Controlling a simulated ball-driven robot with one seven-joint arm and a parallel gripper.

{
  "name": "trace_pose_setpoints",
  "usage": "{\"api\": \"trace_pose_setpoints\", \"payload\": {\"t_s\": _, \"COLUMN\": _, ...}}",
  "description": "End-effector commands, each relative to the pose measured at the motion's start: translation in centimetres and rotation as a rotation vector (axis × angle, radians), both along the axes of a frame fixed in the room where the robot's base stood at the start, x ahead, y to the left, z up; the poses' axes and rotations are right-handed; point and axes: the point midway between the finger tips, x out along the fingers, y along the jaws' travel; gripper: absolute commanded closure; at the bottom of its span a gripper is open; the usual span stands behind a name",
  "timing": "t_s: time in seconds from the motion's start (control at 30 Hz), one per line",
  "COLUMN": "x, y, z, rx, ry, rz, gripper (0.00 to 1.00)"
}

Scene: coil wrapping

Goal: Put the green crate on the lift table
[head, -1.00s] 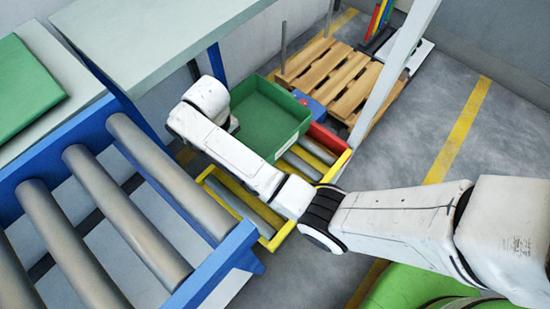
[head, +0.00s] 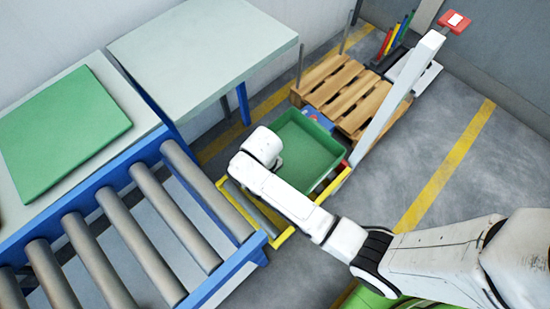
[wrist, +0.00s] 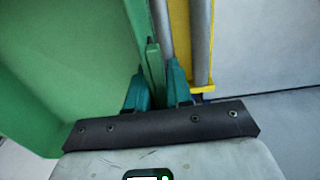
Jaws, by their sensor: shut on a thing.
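The green crate (head: 316,153) is an open, empty-looking box in the middle of the head view. It appears over the yellow-framed roller unit (head: 287,237); whether it touches the rollers I cannot tell. I cannot tell for sure that this unit is the lift table. In the wrist view, the teal fingers of my gripper (wrist: 157,88) are shut on the crate's wall (wrist: 153,62), one on each side. In the head view my arm hides the fingers and the crate's near left corner.
A blue-framed roller conveyor (head: 143,235) lies at left, with a green panel (head: 62,130) on the table behind it. A grey-topped table (head: 205,45) stands at the back. A wooden pallet (head: 345,95) and a white post (head: 400,90) stand behind the crate. Open floor lies right.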

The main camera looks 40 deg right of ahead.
Motion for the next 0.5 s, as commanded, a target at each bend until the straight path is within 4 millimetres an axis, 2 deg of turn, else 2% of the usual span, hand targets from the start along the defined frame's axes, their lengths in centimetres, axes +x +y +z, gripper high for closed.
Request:
{"api": "trace_pose_setpoints", "payload": {"t_s": 0.03, "x": 0.0, "y": -0.1, "z": -1.4, "rx": -0.001, "ry": 0.001, "rz": 0.000, "gripper": 1.00}}
{"api": "trace_pose_setpoints", "payload": {"t_s": 0.1, "x": 0.0, "y": -0.1, "z": -2.5, "rx": -0.001, "ry": 0.000, "rz": 0.000, "gripper": 1.00}}
{"api": "trace_pose_setpoints", "payload": {"t_s": 0.37, "x": 0.1, "y": 0.0, "z": -4.6, "rx": -0.001, "ry": -0.001, "rz": 0.001, "gripper": 1.00}}
{"api": "trace_pose_setpoints", "payload": {"t_s": 0.5, "x": 0.1, "y": 0.0, "z": -6.4, "rx": -0.002, "ry": 0.000, "rz": 0.000, "gripper": 1.00}}
